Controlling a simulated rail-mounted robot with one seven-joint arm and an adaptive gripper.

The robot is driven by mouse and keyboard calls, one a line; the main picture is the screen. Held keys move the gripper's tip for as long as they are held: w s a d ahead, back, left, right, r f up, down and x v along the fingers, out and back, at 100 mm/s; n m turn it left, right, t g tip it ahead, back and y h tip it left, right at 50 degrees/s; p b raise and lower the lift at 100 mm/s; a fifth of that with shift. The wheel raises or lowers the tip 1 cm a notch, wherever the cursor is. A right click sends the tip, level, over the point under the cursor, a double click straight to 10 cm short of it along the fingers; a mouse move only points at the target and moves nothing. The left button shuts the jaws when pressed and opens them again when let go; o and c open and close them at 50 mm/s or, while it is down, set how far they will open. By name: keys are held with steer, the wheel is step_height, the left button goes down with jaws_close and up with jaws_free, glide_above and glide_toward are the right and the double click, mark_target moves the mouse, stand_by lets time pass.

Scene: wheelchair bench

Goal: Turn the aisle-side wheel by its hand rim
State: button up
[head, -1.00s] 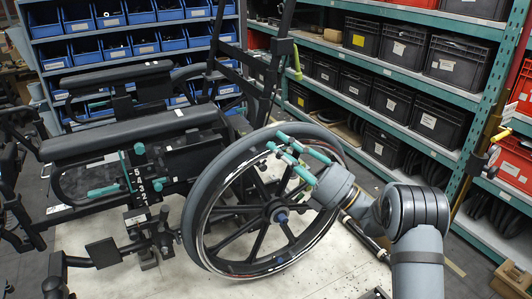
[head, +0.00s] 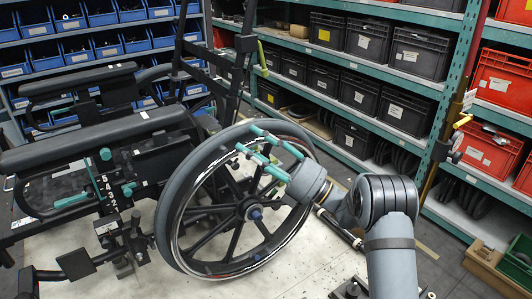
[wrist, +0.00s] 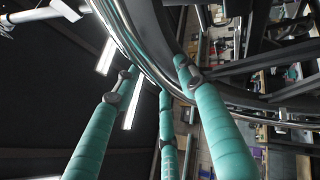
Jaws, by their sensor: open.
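The aisle-side wheel, with its grey tyre (head: 168,215), black spokes and hub (head: 250,209), stands upright at the near side of the wheelchair. Its shiny hand rim (head: 283,244) runs around the outer face. My gripper (head: 249,138), with teal fingers, is open at the upper part of the wheel, reaching in from the right. In the wrist view, the fingers (wrist: 158,76) are spread on either side of the curved metal hand rim (wrist: 135,48), which passes by their tips. I cannot tell whether any finger touches it.
The wheelchair's armrest (head: 95,138) and frame are left of the wheel. Shelves with dark bins (head: 411,50) and red bins (head: 486,148) stand behind and right. Blue bins (head: 63,50) fill the back shelf. The pale platform (head: 310,262) is partly clear.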

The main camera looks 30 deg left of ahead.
mark_target(235, 155)
steer(key=v, duration=1.1)
steer(key=shift+d, duration=0.25)
steer(key=shift+a, duration=0.1)
steer(key=x, duration=1.1)
steer(key=shift+a+r, duration=0.15)
steer(key=shift+a, duration=0.2)
steer(key=s+a+n, duration=0.1)
steer(key=s+a+n+g+h, duration=0.1)
steer(key=s, duration=0.1)
steer(key=shift+s, duration=0.15)
steer(key=shift+s+a+f+n+h, duration=0.3)
steer(key=shift+s+f+n, duration=0.1)
steer(key=shift+s, duration=0.15)
